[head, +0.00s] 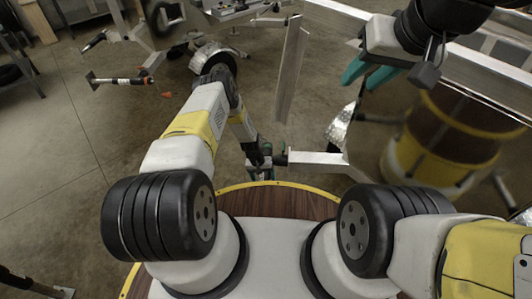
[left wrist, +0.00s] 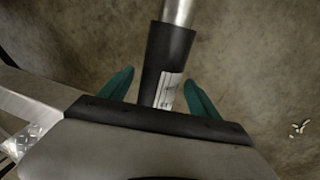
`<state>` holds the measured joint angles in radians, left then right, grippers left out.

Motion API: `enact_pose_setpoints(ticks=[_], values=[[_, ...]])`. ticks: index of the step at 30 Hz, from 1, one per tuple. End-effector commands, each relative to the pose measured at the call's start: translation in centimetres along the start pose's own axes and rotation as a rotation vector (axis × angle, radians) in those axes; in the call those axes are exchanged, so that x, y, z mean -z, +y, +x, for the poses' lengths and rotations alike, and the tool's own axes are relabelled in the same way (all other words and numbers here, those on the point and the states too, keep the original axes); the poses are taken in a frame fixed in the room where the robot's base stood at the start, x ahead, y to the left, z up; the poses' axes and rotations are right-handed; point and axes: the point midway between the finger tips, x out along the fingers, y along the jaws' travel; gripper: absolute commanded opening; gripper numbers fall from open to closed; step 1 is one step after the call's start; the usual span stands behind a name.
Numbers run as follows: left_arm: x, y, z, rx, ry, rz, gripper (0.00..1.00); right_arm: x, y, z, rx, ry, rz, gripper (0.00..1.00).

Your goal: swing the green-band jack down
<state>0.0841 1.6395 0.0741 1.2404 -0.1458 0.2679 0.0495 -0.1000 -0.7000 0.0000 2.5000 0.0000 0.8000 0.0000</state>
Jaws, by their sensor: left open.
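A grey metal tube with a black sleeve and a white label (left wrist: 166,65) lies between the fingers of my left gripper (left wrist: 158,80) in the left wrist view. The two teal fingers stand apart, one on each side of the sleeve, with gaps. No green band is visible, so I cannot confirm this is the green-band jack. In the head view my left gripper (head: 262,162) is low at the centre, beside an aluminium trailer beam (head: 315,158), partly hidden by my arm. My right gripper (head: 368,73) is at upper right, its teal fingers apart and empty.
A jack with an orange band (head: 122,81) sticks out sideways at the left. An upright aluminium bar (head: 291,70) stands ahead of my left gripper.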

Motion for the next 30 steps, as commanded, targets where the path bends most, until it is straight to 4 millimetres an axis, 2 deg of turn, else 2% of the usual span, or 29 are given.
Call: enact_pose_setpoints(ticks=[5,16,25,30], values=[[0.04,0.01,-0.02,0.0,0.001,0.0,0.72,0.0,0.0,0.0,0.0,0.0,0.0,0.36],[0.04,0.01,-0.05,0.0,0.001,0.0,0.01,0.0,0.0,0.0,0.0,0.0,0.0,0.36],[-0.03,-0.03,0.11,0.0,0.012,0.002,0.0,0.0,0.0,0.0,0.0,0.0,0.0,0.36],[-0.21,-0.15,0.86,0.0,0.066,0.013,0.0,0.0,0.0,0.0,0.0,0.0,0.0,0.36]])
